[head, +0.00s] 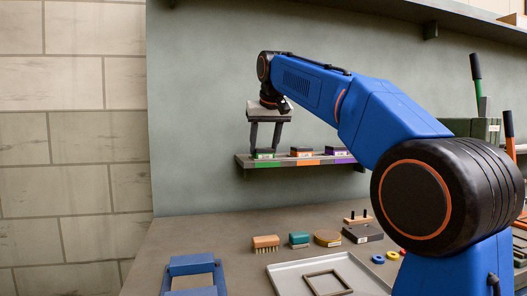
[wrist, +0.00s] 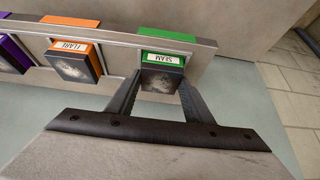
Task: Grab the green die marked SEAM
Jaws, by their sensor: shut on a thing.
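The green die marked SEAM (wrist: 163,75) is a dark block with a green base and a white label. It sits in the green section of the wall shelf (head: 300,164), and it also shows in the head view (head: 264,154). My gripper (wrist: 160,82) is shut on the die, with one finger on each side of it. In the head view my gripper (head: 264,148) reaches down to the shelf from above. The label reads upside down in the wrist view. The faces under the fingers are hidden.
An orange die (wrist: 74,62) marked FLARE and a purple die (wrist: 12,55) sit beside it on the shelf. Below, the bench holds a brush (head: 265,243), several small blocks and a grey tray (head: 290,270).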

